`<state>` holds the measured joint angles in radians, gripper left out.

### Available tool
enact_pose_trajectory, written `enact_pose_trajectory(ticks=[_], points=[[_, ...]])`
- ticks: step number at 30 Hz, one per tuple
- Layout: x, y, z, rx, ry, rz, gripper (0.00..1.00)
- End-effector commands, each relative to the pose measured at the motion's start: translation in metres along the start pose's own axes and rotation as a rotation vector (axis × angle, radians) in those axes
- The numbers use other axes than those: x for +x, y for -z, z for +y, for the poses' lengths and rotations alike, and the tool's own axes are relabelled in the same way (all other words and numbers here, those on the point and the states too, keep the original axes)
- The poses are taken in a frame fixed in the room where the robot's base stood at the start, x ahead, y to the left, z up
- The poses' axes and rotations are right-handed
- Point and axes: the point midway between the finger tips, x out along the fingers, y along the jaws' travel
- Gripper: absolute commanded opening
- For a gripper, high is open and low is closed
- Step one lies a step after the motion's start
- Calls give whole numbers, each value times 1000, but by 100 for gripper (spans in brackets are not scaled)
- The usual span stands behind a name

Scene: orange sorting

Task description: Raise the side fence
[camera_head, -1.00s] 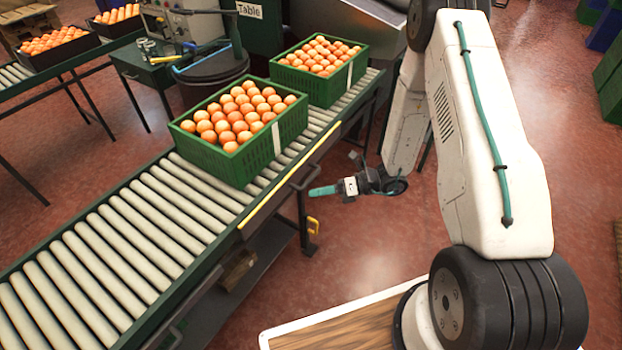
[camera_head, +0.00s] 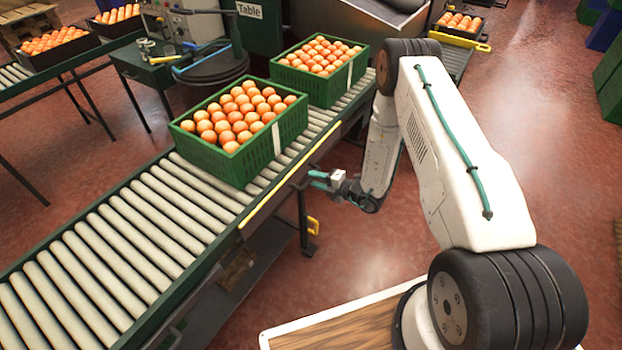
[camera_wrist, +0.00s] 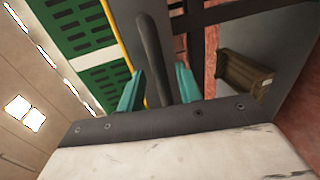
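The side fence (camera_head: 290,174) is a long bar with a yellow top edge along the near side of the roller conveyor. It sits low, about level with the rollers. Its yellow edge also shows in the wrist view (camera_wrist: 119,35). A dark grey handle (camera_wrist: 152,45) on its outer side runs up the wrist view. My gripper (camera_head: 314,180) is at this handle, on the aisle side of the fence. In the wrist view my two teal fingers (camera_wrist: 158,88) stand apart, one on each side of the handle. I cannot tell whether either finger touches it.
Two green crates of oranges stand on the rollers (camera_head: 130,235), a near one (camera_head: 215,160) and a far one (camera_head: 358,72). A dark conveyor leg (camera_head: 303,215) stands below my gripper. A brown box (camera_wrist: 243,75) lies on the lower shelf.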

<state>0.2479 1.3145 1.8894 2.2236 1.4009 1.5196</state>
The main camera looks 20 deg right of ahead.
Motion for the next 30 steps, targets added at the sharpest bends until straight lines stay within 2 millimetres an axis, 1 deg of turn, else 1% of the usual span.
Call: enact_pose_trajectory(ticks=[1,6,15,17,18,19,23,25,26,30], points=[[8,1,0,-2,-1,3,35],[22,1,0,-1,0,2,35],[24,0,0,-1,0,1,35],[24,0,0,-1,0,1,18],[24,0,0,-1,0,1,7],[24,0,0,-1,0,1,0],[24,0,0,-2,0,1,0],[24,0,4,-2,0,1,0],[23,0,7,-3,0,1,0],[18,-1,34,-5,-2,0,0]])
